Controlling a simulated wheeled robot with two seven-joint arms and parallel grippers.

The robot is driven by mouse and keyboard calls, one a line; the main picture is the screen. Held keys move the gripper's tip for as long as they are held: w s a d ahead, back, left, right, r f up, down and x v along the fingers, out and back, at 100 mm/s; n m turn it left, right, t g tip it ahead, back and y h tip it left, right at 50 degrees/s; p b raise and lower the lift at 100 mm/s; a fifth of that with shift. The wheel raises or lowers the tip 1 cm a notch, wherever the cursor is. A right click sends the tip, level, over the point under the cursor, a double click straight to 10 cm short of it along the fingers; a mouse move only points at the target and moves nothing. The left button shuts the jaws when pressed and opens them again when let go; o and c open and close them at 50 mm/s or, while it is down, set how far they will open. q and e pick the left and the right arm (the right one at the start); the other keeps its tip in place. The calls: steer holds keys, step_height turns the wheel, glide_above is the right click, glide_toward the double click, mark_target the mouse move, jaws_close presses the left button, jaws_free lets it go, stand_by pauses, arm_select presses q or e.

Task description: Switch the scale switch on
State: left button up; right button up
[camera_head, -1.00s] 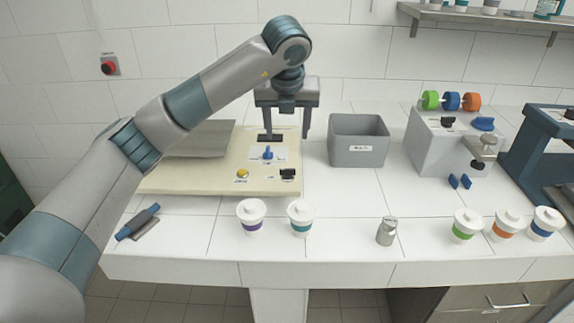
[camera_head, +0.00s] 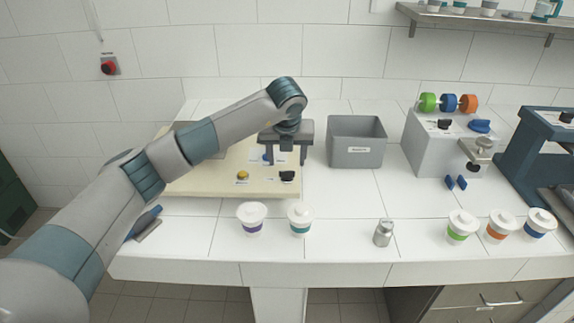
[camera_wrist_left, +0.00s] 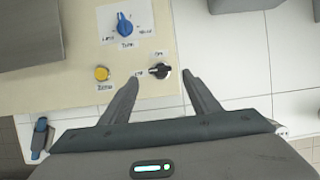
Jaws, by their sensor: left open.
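The scale switch, a small black rotary knob (camera_head: 287,176) with small labels by it, sits near the front right corner of the beige scale board (camera_head: 205,188). In the left wrist view the knob (camera_wrist_left: 160,70) lies in line with the gap between my fingertips, and its pointer is turned toward the left, on the lower label's side. My left gripper (camera_head: 287,159) points down above the board, just behind the knob in the head view. Its two fingers are apart with nothing between them. Contact with the knob cannot be told. My right gripper is not in view.
A yellow button (camera_wrist_left: 102,73) and a blue knob (camera_wrist_left: 124,24) sit near the switch. A grey bin (camera_head: 356,150) stands right of the board. Two lidded cups (camera_head: 251,220) (camera_head: 300,219) stand in front. A metal canister (camera_head: 383,233) is farther right.

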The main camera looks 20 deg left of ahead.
mark_target(287, 171)
arm_select(q)
steer(key=shift+p+x, duration=0.75)
steer(key=shift+x, duration=2.3)
steer(key=shift+c, duration=0.7)
steer(key=c, duration=0.9)
